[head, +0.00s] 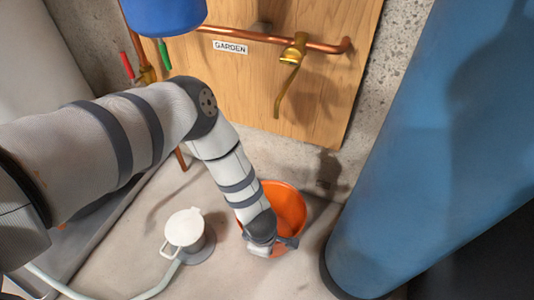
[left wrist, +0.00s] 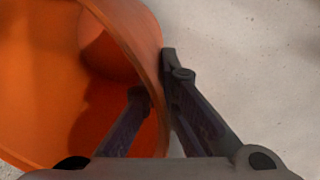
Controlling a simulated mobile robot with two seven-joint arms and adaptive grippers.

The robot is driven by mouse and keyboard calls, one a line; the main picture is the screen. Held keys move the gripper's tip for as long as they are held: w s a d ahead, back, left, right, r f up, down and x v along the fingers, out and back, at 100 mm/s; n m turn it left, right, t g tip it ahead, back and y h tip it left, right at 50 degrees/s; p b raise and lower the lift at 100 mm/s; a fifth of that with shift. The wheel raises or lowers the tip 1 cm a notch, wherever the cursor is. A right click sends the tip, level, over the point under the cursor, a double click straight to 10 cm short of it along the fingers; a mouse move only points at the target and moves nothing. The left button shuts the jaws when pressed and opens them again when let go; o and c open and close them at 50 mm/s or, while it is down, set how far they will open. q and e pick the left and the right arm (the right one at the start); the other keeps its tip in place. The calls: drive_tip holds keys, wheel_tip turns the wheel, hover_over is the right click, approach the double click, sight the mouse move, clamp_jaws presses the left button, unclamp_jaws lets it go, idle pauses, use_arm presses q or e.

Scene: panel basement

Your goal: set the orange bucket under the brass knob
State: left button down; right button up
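The orange bucket (head: 291,203) stands upright on the concrete floor, near the foot of the wooden panel. The brass valve (head: 297,50) sits on the copper pipe above it, with a long brass part (head: 285,92) angled downward; I cannot make out a separate knob. My left gripper (head: 263,243) is at the bucket's near rim. In the left wrist view my left gripper (left wrist: 157,75) has one finger inside the orange bucket (left wrist: 40,80) and one outside, closed on its wall. My arm hides part of the bucket. My right gripper is not in view.
A large blue tank (head: 410,150) stands right of the bucket. A white lidded canister (head: 185,230) with a pale hose stands to the left. Bare floor lies around the bucket.

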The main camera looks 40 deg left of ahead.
use_arm(q)
drive_tip(key=shift+w+f+b, duration=0.1)
drive_tip(key=shift+f+b, duration=0.55)
drive_tip(key=shift+f, duration=1.25)
drive_tip(key=c, duration=1.8)
unclamp_jaws()
drive_tip(key=shift+r, duration=0.1)
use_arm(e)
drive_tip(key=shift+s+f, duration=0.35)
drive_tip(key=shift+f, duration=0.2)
use_arm(q)
wheel_tip(320, 180, up, 12)
drive_tip(key=s+p, duration=0.1)
drive_tip(key=p, duration=0.7)
drive_tip(key=shift+s+d+p, duration=0.3)
drive_tip(key=shift+p, duration=0.1)
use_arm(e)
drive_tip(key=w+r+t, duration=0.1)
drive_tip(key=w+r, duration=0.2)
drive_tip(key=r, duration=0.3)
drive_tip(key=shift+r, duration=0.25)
use_arm(q)
drive_tip(key=shift+r, duration=0.1)
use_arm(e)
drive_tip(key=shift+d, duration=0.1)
